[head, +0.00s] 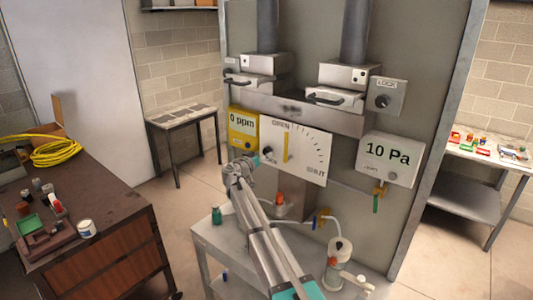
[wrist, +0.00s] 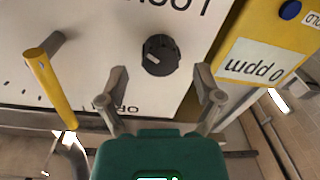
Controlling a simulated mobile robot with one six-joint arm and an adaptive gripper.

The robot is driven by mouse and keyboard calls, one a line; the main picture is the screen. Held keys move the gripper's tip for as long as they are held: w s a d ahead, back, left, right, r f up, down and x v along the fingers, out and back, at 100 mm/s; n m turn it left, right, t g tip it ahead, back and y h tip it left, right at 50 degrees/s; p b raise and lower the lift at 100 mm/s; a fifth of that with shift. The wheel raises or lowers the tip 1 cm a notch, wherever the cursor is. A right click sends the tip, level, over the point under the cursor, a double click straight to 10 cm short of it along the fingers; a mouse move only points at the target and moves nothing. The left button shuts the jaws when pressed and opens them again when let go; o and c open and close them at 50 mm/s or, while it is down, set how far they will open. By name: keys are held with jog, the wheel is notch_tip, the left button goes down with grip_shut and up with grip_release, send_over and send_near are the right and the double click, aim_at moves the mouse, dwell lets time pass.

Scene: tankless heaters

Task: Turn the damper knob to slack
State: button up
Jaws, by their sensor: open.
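A black round knob (wrist: 159,55) with a short white mark sits on a white panel, which also shows in the head view (head: 310,150). In the wrist view the panel's lettering is upside down and partly cut off. My gripper (wrist: 162,84) is open and empty, its two fingers spread below the knob in the picture, apart from it. In the head view my gripper (head: 240,168) is at the panel's left edge. A yellow lever (wrist: 50,88) sticks out of the same panel, upright in the head view, by the word OPEN.
A yellow 0 ppm meter (head: 243,128) is beside the panel, close to my gripper. A grey LOCK box with a dark knob (head: 383,101) and a 10 Pa display (head: 388,158) are to the right. A small table (head: 215,240) stands below.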

jog(key=shift+x, duration=1.4)
jog(key=c, duration=1.2)
jog(key=shift+o, duration=0.2)
